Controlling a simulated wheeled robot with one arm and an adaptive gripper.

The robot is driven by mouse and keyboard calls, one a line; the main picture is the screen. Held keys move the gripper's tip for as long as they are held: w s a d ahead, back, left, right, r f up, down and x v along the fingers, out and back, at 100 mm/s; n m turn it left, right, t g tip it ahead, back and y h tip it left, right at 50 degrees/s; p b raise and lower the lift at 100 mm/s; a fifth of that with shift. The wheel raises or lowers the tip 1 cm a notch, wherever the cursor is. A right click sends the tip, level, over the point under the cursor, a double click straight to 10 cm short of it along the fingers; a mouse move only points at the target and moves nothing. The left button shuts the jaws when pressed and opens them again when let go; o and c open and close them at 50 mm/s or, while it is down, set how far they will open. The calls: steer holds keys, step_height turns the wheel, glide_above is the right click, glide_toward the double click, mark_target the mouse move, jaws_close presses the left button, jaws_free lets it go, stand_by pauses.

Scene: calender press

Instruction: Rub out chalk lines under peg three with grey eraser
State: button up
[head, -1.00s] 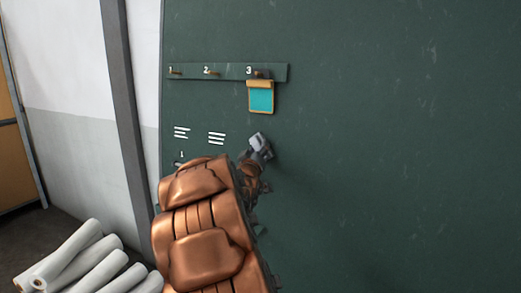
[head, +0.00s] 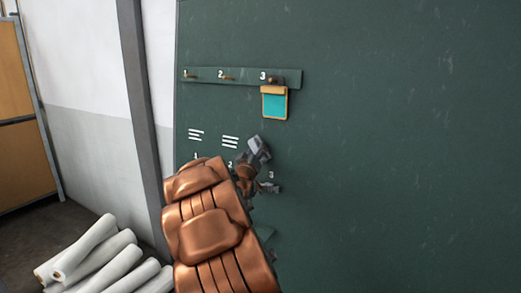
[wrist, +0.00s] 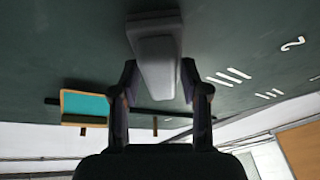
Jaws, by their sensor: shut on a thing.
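My gripper (wrist: 163,95) is shut on the grey eraser (wrist: 155,45), whose far end is at the dark green board (head: 400,150). In the head view the eraser (head: 258,147) is below peg three (head: 272,79) and slightly left of it. No chalk lines show under peg three; the eraser and gripper cover part of that spot. White chalk lines show under peg one (head: 196,134) and under peg two (head: 230,142). The latter are close to the left of the eraser. I cannot tell whether the eraser is pressed on the board.
A turquoise card with an orange frame (head: 274,104) hangs from peg three, just above the eraser. The peg rail (head: 293,79) runs along the board. White rolls (head: 100,260) lie at lower left by a grey post (head: 145,100). The board's right side is clear.

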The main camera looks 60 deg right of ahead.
steer(key=shift+w, duration=0.15)
steer(key=shift+r+p, duration=0.4)
steer(key=shift+p, duration=0.05)
steer(key=shift+s+b, duration=0.45)
steer(key=shift+s, duration=1.25)
steer(key=shift+s+d+b, duration=0.15)
steer(key=shift+s+b, duration=0.15)
steer(key=shift+s, duration=1.15)
steer(key=shift+s+d+f, duration=0.1)
steer(key=shift+s+d, duration=0.05)
steer(key=shift+s, duration=1.65)
steer(key=shift+w, duration=0.1)
